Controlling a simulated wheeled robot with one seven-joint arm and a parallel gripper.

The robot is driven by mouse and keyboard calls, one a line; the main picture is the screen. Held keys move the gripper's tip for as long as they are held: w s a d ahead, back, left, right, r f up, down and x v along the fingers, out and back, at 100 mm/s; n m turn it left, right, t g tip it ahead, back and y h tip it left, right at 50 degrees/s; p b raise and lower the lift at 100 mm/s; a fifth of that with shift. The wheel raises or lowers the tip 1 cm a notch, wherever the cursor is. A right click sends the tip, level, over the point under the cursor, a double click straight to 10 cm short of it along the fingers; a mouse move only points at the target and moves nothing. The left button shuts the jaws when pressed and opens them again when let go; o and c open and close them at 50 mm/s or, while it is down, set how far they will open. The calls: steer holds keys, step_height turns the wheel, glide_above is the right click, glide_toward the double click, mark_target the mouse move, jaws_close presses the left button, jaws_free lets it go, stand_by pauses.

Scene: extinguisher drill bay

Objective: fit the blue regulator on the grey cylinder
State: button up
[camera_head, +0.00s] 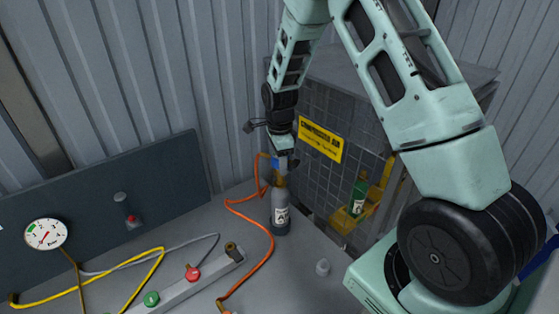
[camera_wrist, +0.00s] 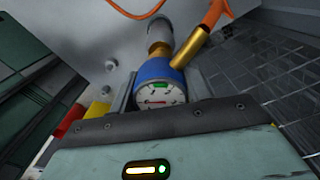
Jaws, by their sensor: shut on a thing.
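The grey cylinder (camera_head: 281,212) stands upright on the bench, with a white label on its front. The blue regulator (camera_head: 276,163) is directly above its neck; it also shows in the wrist view (camera_wrist: 153,70), with a round white gauge facing the camera. My gripper (camera_head: 284,153) points down and is shut on the regulator, whose sides lie between the fingers. An orange hose (camera_head: 262,239) runs from the regulator's brass side fitting (camera_wrist: 190,48). The regulator lines up with the cylinder top in both views. I cannot tell whether they are fully joined; the contact is partly hidden.
A mesh cage (camera_head: 341,150) with a yellow sign stands close behind and right of the cylinder, holding a green bottle (camera_head: 358,194). At left are a dial gauge (camera_head: 46,234), yellow and grey hoses, and a grey bar (camera_head: 176,292) with coloured caps. A small pale piece (camera_head: 322,268) lies in front.

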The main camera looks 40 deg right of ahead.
steer(key=shift+f+b, duration=0.35)
steer(key=shift+f, duration=0.1)
stand_by(0.5)
steer(key=shift+f+b, duration=0.45)
steer(key=shift+f, duration=0.25)
steer(key=shift+f+b, duration=0.55)
steer(key=shift+f, duration=0.3)
stand_by(0.8)
steer(key=o, duration=1.1)
step_height(320, 180, up, 18)
steer(key=b, duration=0.4)
steer(key=shift+f+b, duration=0.25)
steer(key=shift+b, duration=0.15)
steer(key=shift+a, duration=0.1)
